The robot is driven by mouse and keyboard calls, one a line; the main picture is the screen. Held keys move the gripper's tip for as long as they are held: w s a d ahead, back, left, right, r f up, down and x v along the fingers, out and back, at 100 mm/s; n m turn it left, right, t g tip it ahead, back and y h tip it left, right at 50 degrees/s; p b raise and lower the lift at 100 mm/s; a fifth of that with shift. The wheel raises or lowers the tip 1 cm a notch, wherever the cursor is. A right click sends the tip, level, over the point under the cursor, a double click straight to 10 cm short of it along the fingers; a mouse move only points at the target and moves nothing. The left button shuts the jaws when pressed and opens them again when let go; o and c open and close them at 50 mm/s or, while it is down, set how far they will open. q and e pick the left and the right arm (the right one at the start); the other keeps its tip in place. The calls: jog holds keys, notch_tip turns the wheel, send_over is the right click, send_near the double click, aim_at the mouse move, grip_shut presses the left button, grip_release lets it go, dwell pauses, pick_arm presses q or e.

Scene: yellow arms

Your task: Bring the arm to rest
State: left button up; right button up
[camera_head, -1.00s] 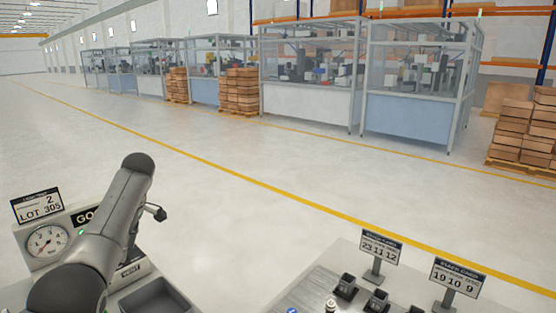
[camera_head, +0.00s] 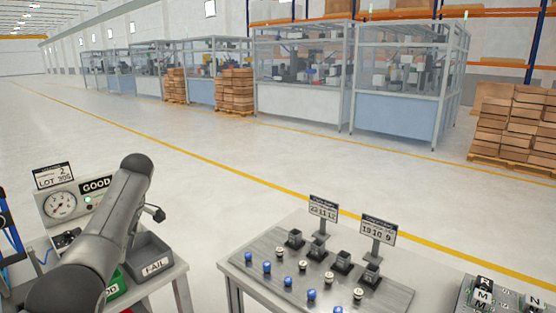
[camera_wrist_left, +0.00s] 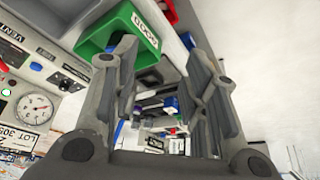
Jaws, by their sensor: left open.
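My left arm (camera_head: 105,225) comes in from the lower left in the head view and reaches up in front of the gauge station. In the left wrist view my left gripper (camera_wrist_left: 165,85) is open, its two grey fingers apart with nothing between them. Past the fingers a green bin (camera_wrist_left: 115,30) and a gauge panel (camera_wrist_left: 38,108) show, tilted in that view. My right gripper is in neither view.
A gauge station (camera_head: 62,205) with a GOOD sign and a grey FAIL bin (camera_head: 150,262) stands at lower left. A grey table (camera_head: 235,262) at lower centre carries black holders, blue-topped parts and two number cards. Open floor (camera_head: 200,180) lies beyond.

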pick_arm(q)
jog(key=s+d+f+m, duration=0.1)
jog(key=s+f+m, duration=0.2)
jog(key=f, duration=0.9)
jog(key=s+d+f+m, duration=0.2)
jog(key=f+m, duration=0.1)
jog(key=f, duration=0.9)
jog(key=s+d+f+m, duration=0.1)
jog(key=s+f+m, duration=0.2)
jog(key=f, duration=0.9)
jog(key=s+d+f+m+t+h, duration=0.1)
jog(key=s+d+f+m, duration=0.15)
jog(key=s+f, duration=0.6)
jog(key=s+d+f+m+h, duration=0.1)
jog(key=s+d+f+m, duration=0.15)
jog(key=s+f, duration=0.65)
jog(key=s+d+f+m+h, duration=0.1)
jog(key=s+f, duration=0.3)
jog(key=s, duration=0.7)
jog(key=s+d+f+m, duration=0.4)
jog(key=s, duration=0.8)
jog(key=s+d+f+m+h, duration=0.1)
jog(key=s+f, duration=0.3)
jog(key=s, duration=0.7)
jog(key=shift+s+d+f+m+h, duration=0.15)
jog(key=shift+d+f+m+h, duration=0.15)
jog(key=shift+d+m, duration=0.45)
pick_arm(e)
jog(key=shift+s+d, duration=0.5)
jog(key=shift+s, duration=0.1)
